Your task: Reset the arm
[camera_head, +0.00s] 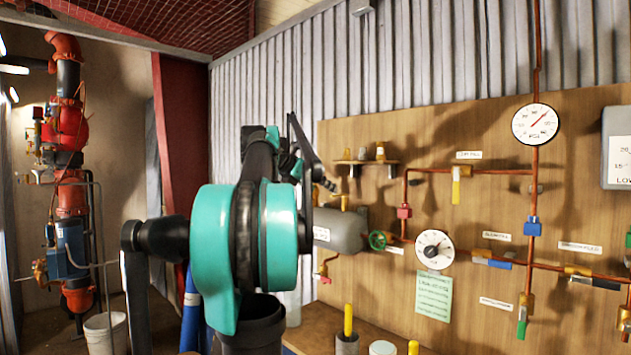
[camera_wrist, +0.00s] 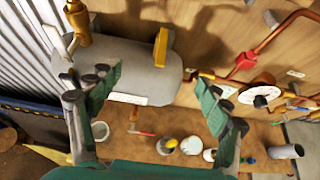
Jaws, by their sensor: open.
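My arm fills the middle of the head view with teal and black links, standing in front of the pipe board. It is bent, and its far end reaches toward the grey tank (camera_head: 342,229). In the wrist view my gripper (camera_wrist: 158,98) is open and empty, its two green-padded fingers spread wide. The grey tank (camera_wrist: 135,65) shows between and above the fingers, with a brass fitting (camera_wrist: 78,25) and a yellow handle (camera_wrist: 161,48) on it. I cannot tell how far the fingertips are from the tank. In the head view the arm hides part of the gripper.
A wooden board (camera_head: 470,215) carries copper pipes, valves and a round gauge (camera_head: 535,124). A lower gauge (camera_head: 434,249) sits near a green handwheel (camera_head: 378,240). A small shelf (camera_head: 365,162) holds brass parts. Several containers stand on the bench below. A red riser (camera_head: 70,200) stands far left.

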